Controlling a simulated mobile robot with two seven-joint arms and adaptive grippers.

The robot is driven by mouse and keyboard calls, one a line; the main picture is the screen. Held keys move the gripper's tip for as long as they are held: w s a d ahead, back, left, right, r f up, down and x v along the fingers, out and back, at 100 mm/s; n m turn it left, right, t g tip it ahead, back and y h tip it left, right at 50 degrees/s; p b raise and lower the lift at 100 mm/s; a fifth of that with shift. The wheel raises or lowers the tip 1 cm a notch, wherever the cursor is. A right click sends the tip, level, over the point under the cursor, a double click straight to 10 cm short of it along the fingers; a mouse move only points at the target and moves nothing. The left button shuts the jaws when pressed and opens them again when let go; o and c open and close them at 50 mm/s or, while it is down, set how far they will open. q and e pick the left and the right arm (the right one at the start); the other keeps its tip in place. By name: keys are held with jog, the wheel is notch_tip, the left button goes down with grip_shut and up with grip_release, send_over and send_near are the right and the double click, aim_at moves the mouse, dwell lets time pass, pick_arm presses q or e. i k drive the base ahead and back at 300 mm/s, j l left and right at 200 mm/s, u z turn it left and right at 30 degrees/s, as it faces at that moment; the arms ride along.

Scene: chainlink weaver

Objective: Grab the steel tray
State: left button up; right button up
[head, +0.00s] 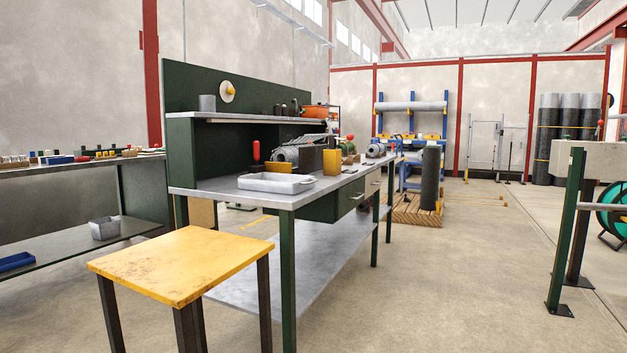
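A light grey steel tray (276,183) with low walls and a handle at its end lies flat on the near end of a grey-topped workbench (230,189). Its inside looks empty. Nothing is touching it from above. A smaller grey bin (104,228) stands on the lower shelf of the left bench; it is deeper than the tray. Neither of my grippers shows in the head view.
A yellow-topped table (180,262) stands in front of the workbench's near end. A red-handled tool (256,153), a grey machine (296,154) and a yellow block (332,162) are behind the tray. Open concrete floor (430,290) lies to the right.

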aim_at(264, 182)
jog(key=i+z, duration=0.15)
jog(key=i, duration=0.5)
jog(key=i+z, duration=0.2)
jog(key=i, duration=0.45)
jog(key=i+j+z, duration=0.15)
jog(key=i, duration=0.45)
